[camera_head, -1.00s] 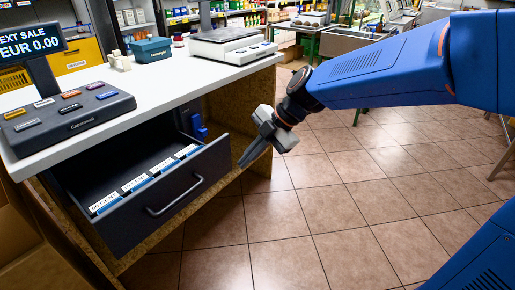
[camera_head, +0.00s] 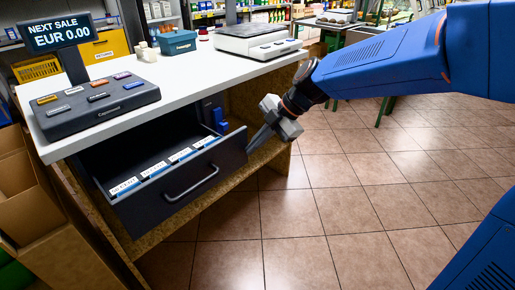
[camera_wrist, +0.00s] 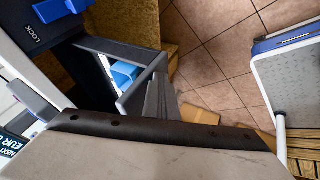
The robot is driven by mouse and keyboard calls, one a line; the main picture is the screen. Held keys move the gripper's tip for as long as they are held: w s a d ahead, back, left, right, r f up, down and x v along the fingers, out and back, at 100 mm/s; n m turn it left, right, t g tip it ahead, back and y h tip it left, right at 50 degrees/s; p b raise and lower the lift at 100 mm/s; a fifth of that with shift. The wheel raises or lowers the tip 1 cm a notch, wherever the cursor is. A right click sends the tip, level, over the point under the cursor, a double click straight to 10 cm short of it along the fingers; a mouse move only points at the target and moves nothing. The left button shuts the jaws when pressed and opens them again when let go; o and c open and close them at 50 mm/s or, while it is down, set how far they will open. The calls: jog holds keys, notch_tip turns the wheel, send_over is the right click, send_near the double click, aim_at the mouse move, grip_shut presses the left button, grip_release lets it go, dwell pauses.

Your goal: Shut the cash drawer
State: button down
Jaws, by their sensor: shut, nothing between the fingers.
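The dark cash drawer (camera_head: 165,190) stands pulled out beneath the white counter (camera_head: 185,75), with labelled compartments and a bar handle (camera_head: 191,183) on its front. My gripper (camera_head: 254,146) is shut and empty, pointing down and left, close to the right end of the drawer front. In the wrist view the closed fingers (camera_wrist: 161,98) lie beside the drawer front (camera_wrist: 140,90); I cannot tell whether they touch. The drawer's inside shows with blue and white parts (camera_wrist: 124,74). The word LOCK and a blue piece (camera_wrist: 58,9) show at the upper left.
A keypad (camera_head: 95,104) and a price display (camera_head: 58,33) stand on the counter, with a scale (camera_head: 257,40) and a teal box (camera_head: 177,42) further back. Cardboard boxes (camera_head: 40,200) stand at left. The tiled floor (camera_head: 330,200) before the drawer is clear.

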aim_at(210, 129)
jog(key=w+a, duration=0.4)
jog(key=a, duration=0.1)
jog(key=w+a, duration=0.9)
jog(key=a, duration=0.1)
jog(key=shift+w+a, duration=0.15)
jog(key=shift+a, duration=0.15)
